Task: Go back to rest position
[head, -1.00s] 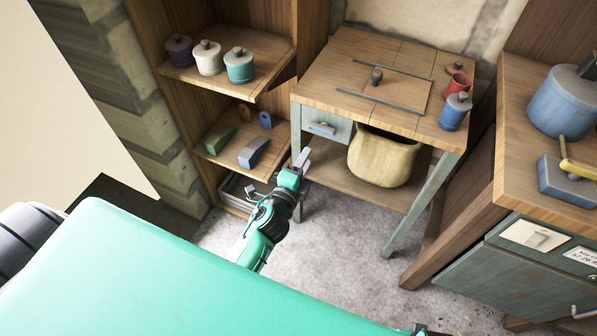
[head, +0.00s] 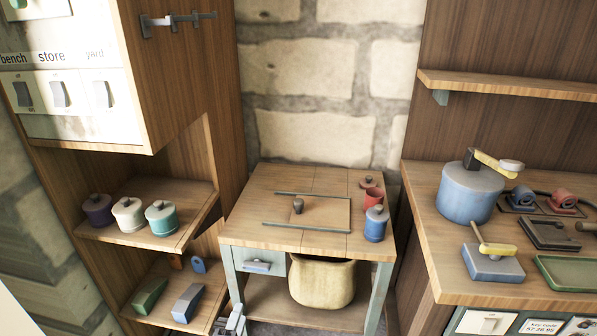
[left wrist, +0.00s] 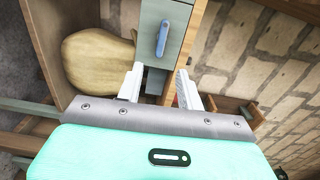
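My left gripper (head: 233,322) shows at the bottom edge of the head view, in front of the small wooden table and right of the low shelf. In the left wrist view its two pale fingers (left wrist: 160,88) stand apart with a gap between them, and nothing is held. Beyond the fingers are the table's drawer front with its blue handle (left wrist: 162,38) and the tan sack-like pot (left wrist: 98,62). My right gripper is not in any view now.
The small table (head: 262,212) has a sliding lid, a blue jar (head: 376,224) and a red cup (head: 373,198) on top. Lidded jars and blocks stand on the left shelves. The right bench (head: 440,250) carries a large blue drum (head: 468,193) and a blue box with a yellow lever.

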